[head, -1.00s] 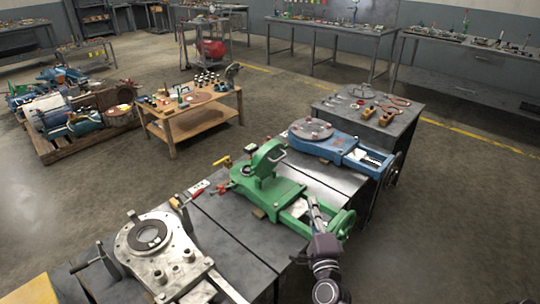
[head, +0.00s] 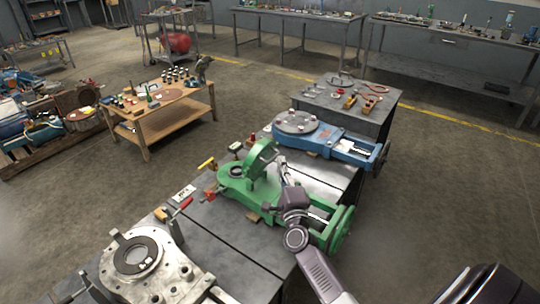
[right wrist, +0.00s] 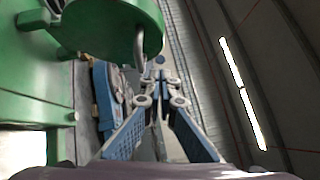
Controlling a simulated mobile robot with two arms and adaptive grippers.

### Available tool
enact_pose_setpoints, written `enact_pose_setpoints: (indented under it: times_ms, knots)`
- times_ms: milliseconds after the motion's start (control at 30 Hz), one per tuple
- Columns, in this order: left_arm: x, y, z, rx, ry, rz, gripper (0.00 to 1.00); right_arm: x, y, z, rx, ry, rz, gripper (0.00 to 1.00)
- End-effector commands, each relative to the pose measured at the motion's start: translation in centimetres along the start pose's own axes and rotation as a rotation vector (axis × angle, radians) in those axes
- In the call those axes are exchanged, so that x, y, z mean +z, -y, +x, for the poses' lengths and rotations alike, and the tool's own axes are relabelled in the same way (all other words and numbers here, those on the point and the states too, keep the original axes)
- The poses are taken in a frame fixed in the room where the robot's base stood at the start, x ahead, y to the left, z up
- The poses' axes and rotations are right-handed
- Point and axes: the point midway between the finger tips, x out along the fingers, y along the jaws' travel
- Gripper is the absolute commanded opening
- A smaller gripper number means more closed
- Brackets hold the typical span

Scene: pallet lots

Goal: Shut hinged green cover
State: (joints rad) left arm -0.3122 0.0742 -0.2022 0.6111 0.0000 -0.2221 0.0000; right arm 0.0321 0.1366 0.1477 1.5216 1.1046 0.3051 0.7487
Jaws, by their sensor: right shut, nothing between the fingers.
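The green machine (head: 232,185) stands on the grey table in the middle of the head view. Its round hinged green cover (head: 262,160) is tilted up, standing open over the body. In the right wrist view the cover (right wrist: 110,28) hangs large at the top, with a curved metal handle on its edge. My right gripper (head: 284,172) is beside the cover, on its right side. In the right wrist view the right gripper (right wrist: 160,75) is shut and empty, its tips close to the handle; I cannot tell whether they touch. My left gripper is not in view.
A blue machine (head: 335,142) stands behind the green one, and a silver machine (head: 180,270) stands in front. A red-handled tool (head: 180,208) lies left of the green base. Open floor (head: 440,200) is to the right.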

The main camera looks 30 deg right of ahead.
Motion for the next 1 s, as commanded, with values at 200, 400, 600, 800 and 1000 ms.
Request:
enact_pose_setpoints:
  times_ms: [200,400,600,800,1000]
  knots:
    - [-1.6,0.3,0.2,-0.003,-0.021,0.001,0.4,1.6,0.1,3.3,-0.001,0.0,0.002,0.0]
    - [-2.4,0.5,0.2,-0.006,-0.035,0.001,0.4,2.7,0.0,4.3,0.0,0.0,0.0,0.0]
    - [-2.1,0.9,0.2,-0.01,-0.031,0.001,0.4,2.9,-0.1,4.5,0.001,0.0,-0.001,0.0]
    - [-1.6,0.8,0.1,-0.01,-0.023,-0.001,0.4,2.9,0.0,4.5,0.001,0.0,-0.001,0.0]
    - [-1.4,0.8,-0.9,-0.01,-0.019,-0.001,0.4,3.2,0.4,4.8,0.016,0.0,-0.012,0.0]
